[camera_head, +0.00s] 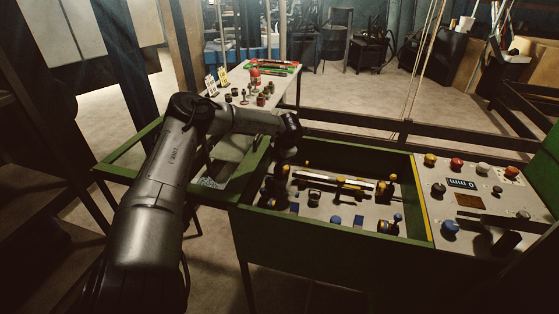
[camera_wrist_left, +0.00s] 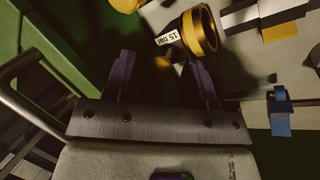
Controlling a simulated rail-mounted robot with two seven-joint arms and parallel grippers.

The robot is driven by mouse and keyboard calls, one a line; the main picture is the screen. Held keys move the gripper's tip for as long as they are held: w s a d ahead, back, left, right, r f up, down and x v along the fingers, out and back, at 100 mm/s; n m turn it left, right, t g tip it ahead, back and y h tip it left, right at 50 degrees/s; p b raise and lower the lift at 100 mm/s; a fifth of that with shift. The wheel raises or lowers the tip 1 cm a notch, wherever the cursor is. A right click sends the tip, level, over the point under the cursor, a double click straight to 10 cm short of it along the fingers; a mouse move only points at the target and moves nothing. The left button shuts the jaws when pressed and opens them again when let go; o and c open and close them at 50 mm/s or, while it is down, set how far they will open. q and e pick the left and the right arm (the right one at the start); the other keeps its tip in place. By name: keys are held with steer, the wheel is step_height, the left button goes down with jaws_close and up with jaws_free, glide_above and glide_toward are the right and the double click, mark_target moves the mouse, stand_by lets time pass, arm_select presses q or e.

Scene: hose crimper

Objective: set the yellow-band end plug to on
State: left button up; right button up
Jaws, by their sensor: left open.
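The yellow-band end plug (camera_wrist_left: 191,34) shows in the left wrist view as a dark, hollow-ended cylinder with a yellow band. A white label and a small yellow knob (camera_wrist_left: 162,63) are beside it. My left gripper (camera_wrist_left: 160,60) is open, with its two dark fingers apart on either side of the knob; I cannot tell whether they touch anything. In the head view my left gripper (camera_head: 286,157) is over the left end of the green-framed machine bed (camera_head: 345,232). The plug is not clearly made out there. I do not make out my right gripper.
A control panel (camera_head: 473,190) with coloured buttons and a "0 mm" display is on the right. Blue and yellow fittings crowd the bed, around a pale bar (camera_head: 330,179). A table (camera_head: 285,85) with small parts stands behind. Green rails edge the machine.

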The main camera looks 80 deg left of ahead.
arm_select(q)
steer(key=shift+a+f, duration=0.1)
steer(key=shift+f, duration=0.15)
arm_select(e)
steer(key=shift+d+f, duration=0.1)
steer(key=shift+f, duration=0.05)
arm_select(q)
steer(key=shift+c, duration=0.5)
